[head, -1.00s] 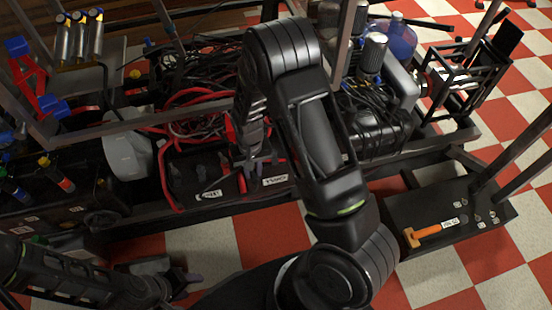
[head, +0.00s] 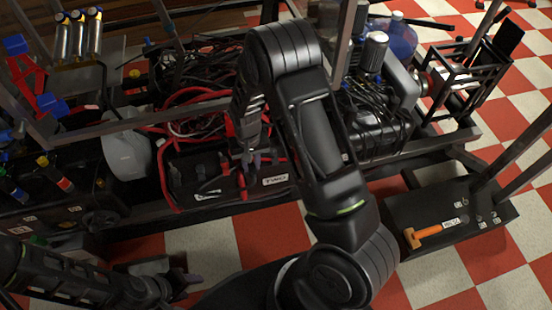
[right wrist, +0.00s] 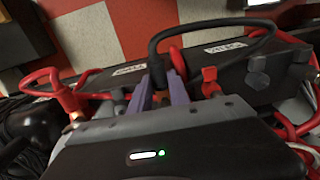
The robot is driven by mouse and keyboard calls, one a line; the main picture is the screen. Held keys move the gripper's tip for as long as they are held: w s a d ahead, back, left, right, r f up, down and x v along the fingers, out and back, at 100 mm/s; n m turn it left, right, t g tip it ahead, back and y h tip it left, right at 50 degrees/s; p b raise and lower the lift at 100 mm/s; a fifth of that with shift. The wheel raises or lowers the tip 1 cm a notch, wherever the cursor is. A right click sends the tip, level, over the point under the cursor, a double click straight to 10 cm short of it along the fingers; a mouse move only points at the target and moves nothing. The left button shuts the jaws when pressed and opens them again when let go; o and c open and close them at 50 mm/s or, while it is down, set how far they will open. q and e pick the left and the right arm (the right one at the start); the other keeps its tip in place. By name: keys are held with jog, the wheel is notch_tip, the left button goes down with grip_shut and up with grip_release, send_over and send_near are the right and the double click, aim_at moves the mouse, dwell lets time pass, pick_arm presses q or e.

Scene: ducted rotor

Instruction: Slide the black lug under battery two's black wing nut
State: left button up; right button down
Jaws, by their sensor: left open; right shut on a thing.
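Battery two (head: 292,179), a black box with a white label reading TWO, sits in the chassis. My right gripper (head: 253,160) hangs over the left part of its top. In the right wrist view its purple fingers (right wrist: 167,92) are shut on the black lug (right wrist: 168,80), at the end of a looped black cable (right wrist: 212,23). A red cable boot (right wrist: 178,62) stands just behind the fingers. I cannot pick out battery two's black wing nut near the fingers, nor tell whether the lug touches it. My left gripper (head: 188,279) is open and empty at the lower left, away from the batteries.
The neighbouring battery (head: 190,178) lies to the left; a black wing nut (right wrist: 258,72) and a red one (right wrist: 210,82) show in the right wrist view. Red cables (head: 190,105) crowd behind.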

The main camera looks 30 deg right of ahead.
jog(key=shift+w, duration=0.2)
jog(key=shift+w+d, duration=0.1)
jog(key=shift+w, duration=0.05)
jog(key=c, duration=1.1)
grip_release()
jog(key=shift+c, duration=0.2)
jog(key=shift+r+p, duration=0.65)
jog(key=shift+r, duration=3.25)
